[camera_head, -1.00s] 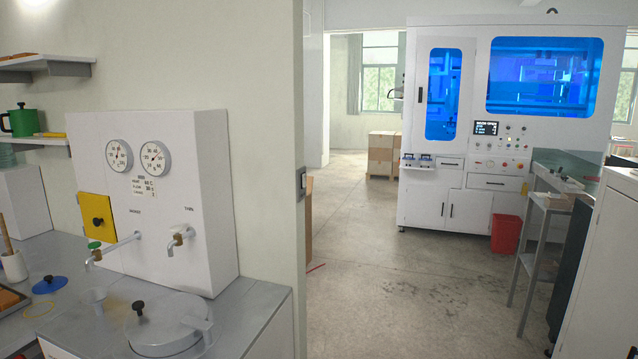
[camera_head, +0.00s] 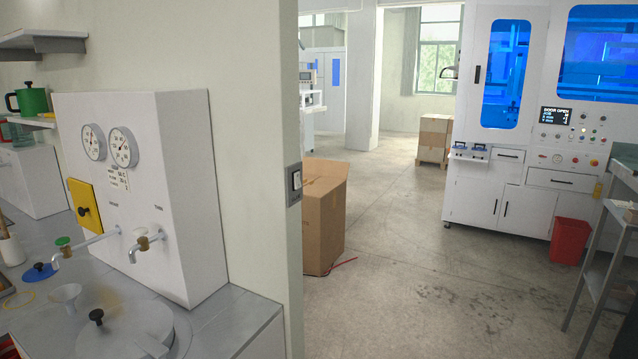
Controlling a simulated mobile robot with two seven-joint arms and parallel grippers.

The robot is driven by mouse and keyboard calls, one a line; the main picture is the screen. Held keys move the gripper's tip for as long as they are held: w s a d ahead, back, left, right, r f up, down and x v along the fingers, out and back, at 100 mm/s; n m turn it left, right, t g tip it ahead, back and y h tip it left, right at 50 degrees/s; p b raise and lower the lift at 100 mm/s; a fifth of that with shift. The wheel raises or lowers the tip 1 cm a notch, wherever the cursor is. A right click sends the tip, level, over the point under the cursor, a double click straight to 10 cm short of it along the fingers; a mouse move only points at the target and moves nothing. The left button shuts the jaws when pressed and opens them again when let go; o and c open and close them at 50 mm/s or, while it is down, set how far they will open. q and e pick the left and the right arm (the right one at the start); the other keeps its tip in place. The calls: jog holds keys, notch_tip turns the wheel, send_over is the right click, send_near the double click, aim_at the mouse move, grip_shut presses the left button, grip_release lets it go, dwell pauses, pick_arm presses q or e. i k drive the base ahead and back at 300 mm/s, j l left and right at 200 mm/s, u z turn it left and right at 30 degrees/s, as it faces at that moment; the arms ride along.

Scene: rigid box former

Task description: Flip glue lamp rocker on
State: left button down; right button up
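A rocker switch (camera_head: 294,181) in a grey plate with a dark surround is mounted on the end of the cream partition wall, near the picture's middle. I cannot read a label on it or tell which way its rocker is tipped. A small lamp-like head (camera_head: 450,72) shows at the left side of the large white machine; I cannot tell whether it is lit. Neither of my grippers can be made out in the head view.
A white gauge cabinet (camera_head: 150,190) with taps stands on a grey counter (camera_head: 240,318) left of the partition. An open cardboard box (camera_head: 323,225) stands just beyond the wall. A red bin (camera_head: 569,241) and shelf rack (camera_head: 607,255) are at right. The middle floor (camera_head: 400,300) is clear.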

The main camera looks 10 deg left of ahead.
aim_at(297, 182)
jog(key=i+l+u, duration=0.1)
jog(key=i+l, duration=0.9)
jog(key=l, duration=0.15)
